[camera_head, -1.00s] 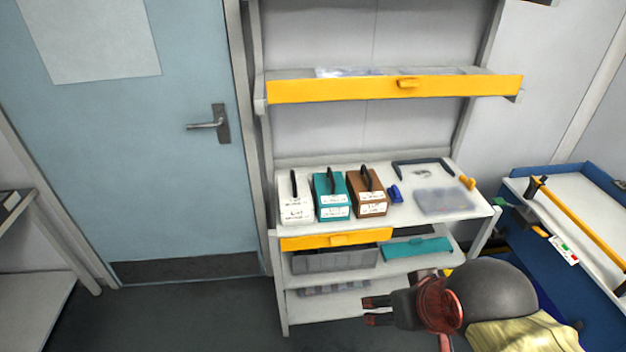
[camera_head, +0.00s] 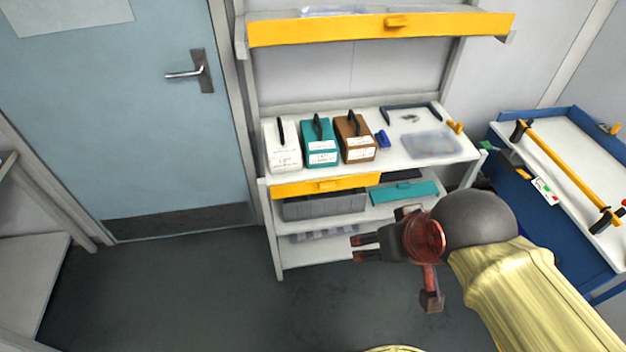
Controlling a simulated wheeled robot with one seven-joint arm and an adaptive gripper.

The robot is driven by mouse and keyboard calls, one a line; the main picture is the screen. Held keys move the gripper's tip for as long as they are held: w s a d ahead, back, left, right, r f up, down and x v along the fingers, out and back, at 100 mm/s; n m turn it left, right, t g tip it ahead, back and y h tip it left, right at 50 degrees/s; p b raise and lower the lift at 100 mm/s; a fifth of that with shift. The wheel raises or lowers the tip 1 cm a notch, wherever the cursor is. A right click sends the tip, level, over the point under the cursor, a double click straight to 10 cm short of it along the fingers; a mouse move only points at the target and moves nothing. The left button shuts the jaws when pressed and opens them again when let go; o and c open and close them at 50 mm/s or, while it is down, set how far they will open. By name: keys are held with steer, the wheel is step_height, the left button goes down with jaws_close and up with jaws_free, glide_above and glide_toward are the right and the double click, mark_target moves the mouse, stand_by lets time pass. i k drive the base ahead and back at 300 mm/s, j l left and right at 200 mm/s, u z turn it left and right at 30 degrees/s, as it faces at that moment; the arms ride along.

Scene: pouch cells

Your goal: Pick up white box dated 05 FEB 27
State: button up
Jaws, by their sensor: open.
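A white box (camera_head: 284,150) with a black top handle stands at the left end of the white shelf top. It carries a front label whose print is too small to read, so I cannot confirm the date. A teal box (camera_head: 320,143) stands just to its right, and a brown box (camera_head: 355,139) stands right of that, both with black handles and white labels. My gripper (camera_head: 354,248) is open and empty, pointing left, in front of the lower shelves and below and to the right of the white box, well apart from it.
The white shelf top (camera_head: 405,160) also bears a small blue item (camera_head: 382,138) and a clear flat case (camera_head: 431,144). A yellow-fronted shelf (camera_head: 380,28) overhangs above. A blue bench (camera_head: 500,150) stands at right. The floor (camera_head: 180,295) at left is clear.

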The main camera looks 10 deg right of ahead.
mark_target(284, 151)
steer(key=i+j, duration=0.15)
steer(key=j, duration=0.2)
steer(key=i+j, duration=0.1)
steer(key=j, duration=0.2)
steer(key=i+j, duration=0.15)
steer(key=j, duration=0.2)
steer(key=i+j, duration=0.1)
steer(key=j, duration=0.2)
steer(key=j+z, duration=0.1)
steer(key=z, duration=0.3)
steer(key=j+z, duration=0.15)
steer(key=z, duration=0.3)
steer(key=j+z, duration=0.2)
steer(key=z, duration=0.2)
steer(key=j+z, duration=0.15)
steer(key=z, duration=0.25)
steer(key=i, duration=0.05)
